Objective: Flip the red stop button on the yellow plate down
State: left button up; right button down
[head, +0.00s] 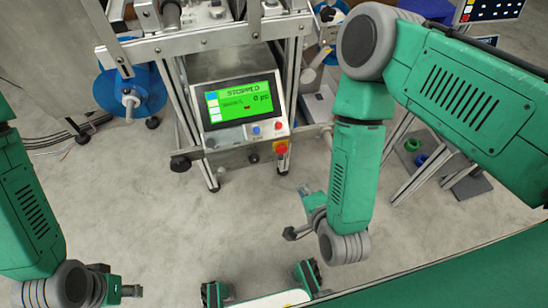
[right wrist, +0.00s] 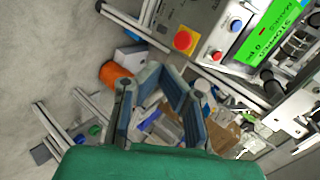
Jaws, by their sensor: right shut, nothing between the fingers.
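The red stop button (head: 281,146) sits on a small yellow plate (head: 280,152) at the lower right corner of the machine's control box. In the right wrist view the red button (right wrist: 182,40) and yellow plate (right wrist: 190,47) show at the top, beyond the fingertips. My right gripper (right wrist: 165,72) is shut and empty.
The control box has a green screen (head: 243,102) reading stopped and a blue button (head: 256,130) beside the red one. Metal frame legs stand around it. A blue reel (head: 130,88) is at the left. Open floor (head: 215,230) lies in front.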

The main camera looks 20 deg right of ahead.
jog(key=m, duration=0.1)
jog(key=t+b, duration=0.1)
jog(key=b, duration=0.4)
send_near(282, 153)
jog(key=x, duration=0.7)
jog(key=shift+w+a+f+m, duration=0.1)
jog(key=shift+w+a+m, duration=0.05)
jog(key=shift+m, duration=0.25)
pick_arm(q)
notch_tip(282, 153, down, 5)
jog(key=shift+w+d+r, duration=0.1)
jog(key=shift+w+d, duration=0.05)
jog(key=shift+d, duration=0.15)
pick_arm(e)
jog(key=shift+d, duration=0.2)
